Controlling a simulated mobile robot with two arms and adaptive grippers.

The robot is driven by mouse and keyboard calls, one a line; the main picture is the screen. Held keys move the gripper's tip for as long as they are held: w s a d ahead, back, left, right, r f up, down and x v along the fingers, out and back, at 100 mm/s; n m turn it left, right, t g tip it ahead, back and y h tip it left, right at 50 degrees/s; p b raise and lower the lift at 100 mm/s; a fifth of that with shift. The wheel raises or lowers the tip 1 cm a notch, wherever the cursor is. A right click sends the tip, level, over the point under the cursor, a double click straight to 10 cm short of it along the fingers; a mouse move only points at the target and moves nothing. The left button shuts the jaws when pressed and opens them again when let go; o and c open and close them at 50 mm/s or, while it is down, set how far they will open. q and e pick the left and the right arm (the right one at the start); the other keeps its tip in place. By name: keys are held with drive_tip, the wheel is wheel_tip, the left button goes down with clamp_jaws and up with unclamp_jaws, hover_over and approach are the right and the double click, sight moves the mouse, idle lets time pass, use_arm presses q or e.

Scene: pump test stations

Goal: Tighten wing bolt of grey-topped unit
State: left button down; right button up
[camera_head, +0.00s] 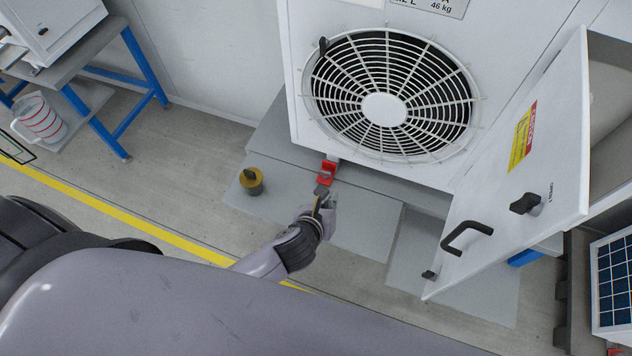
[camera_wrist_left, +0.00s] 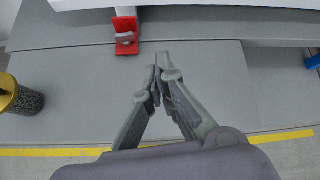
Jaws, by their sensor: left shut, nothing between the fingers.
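A white unit (camera_head: 300,120) with a round fan grille stands at the back; its top is out of view, so I cannot tell its colour. A red bracket (camera_head: 328,167) with a small grey wing-like piece (camera_head: 325,177) sits at its lower front edge. In the left wrist view the red bracket (camera_wrist_left: 124,24) and the grey piece (camera_wrist_left: 124,37) are ahead and left of the fingertips. My left gripper (camera_head: 322,195) is shut and empty, just in front of the bracket; in the wrist view its fingertips (camera_wrist_left: 159,75) are apart from it. My right gripper is out of view.
A dark pot with a yellow top (camera_head: 251,181) stands left of my gripper. An open white door (camera_head: 500,200) with a black handle juts out at right. A blue-legged bench (camera_head: 110,50) and a jug (camera_head: 40,118) are at left. Grey floor plates lie in front of the unit.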

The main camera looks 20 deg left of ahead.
sight(326, 174)
use_arm(q)
drive_tip(key=s+a+f+g+y, duration=0.1)
drive_tip(key=s+a+f+y, duration=0.15)
drive_tip(key=a, duration=0.25)
drive_tip(key=shift+m+h, duration=0.3)
drive_tip(key=shift+h, duration=0.05)
drive_tip(key=b+x, duration=0.1)
drive_tip(key=x, duration=0.8)
drive_tip(key=shift+w+a+r, duration=0.1)
drive_tip(key=shift+w, duration=0.05)
drive_tip(key=shift+w+a, duration=0.15)
drive_tip(key=shift+w, duration=1.9)
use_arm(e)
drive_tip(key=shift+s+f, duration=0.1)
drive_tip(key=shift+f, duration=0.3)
